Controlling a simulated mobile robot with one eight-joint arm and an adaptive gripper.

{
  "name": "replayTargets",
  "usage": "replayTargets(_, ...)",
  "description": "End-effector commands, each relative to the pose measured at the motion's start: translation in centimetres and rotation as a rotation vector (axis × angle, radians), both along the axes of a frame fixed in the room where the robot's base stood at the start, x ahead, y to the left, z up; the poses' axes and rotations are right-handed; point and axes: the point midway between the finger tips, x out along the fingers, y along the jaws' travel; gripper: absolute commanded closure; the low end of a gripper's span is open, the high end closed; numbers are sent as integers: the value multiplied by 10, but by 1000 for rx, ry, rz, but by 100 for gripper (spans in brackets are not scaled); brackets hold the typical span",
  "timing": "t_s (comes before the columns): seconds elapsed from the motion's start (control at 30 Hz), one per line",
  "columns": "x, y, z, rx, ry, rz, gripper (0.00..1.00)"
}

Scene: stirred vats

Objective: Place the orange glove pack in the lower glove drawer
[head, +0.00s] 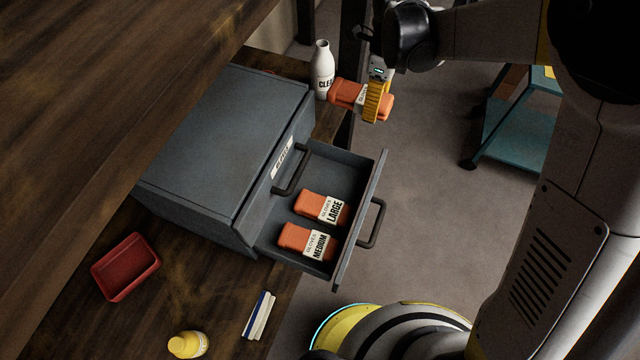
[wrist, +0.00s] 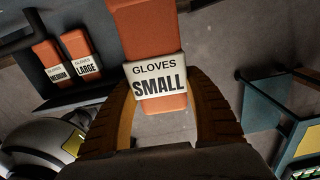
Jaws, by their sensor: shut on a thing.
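My gripper (head: 378,98) is shut on an orange glove pack (head: 346,93), held in the air beyond the far end of the drawer. In the wrist view the pack (wrist: 148,40) has a white label reading GLOVES SMALL and sits between the yellow-brown fingers. The lower glove drawer (head: 369,180) is pulled open from the grey cabinet. Inside lie two orange packs, a LARGE one (head: 312,203) and a MEDIUM one (head: 295,235), side by side. The drawer's far part is bare. The drawer also shows at the upper left of the wrist view (wrist: 28,72).
The grey cabinet (head: 215,140) stands on a wooden bench. A white bottle (head: 321,72) stands close to the held pack in the head view. A red tray (head: 125,267), a yellow bottle (head: 188,345) and slim sticks (head: 259,315) lie nearer. A teal cart (head: 515,130) stands right.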

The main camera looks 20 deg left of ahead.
Motion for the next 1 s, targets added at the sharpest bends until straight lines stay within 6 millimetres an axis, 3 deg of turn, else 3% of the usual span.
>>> replayTargets(0.13,-18,2,-13,0,0,2,80)
replayTargets(0.4,-83,8,-53,0,0,4,80)
replayTargets(0.53,-105,10,-66,0,0,3,80)
replayTargets(0.77,-116,11,-77,0,0,1,80)
replayTargets(1.0,-115,11,-111,0,0,1,80)
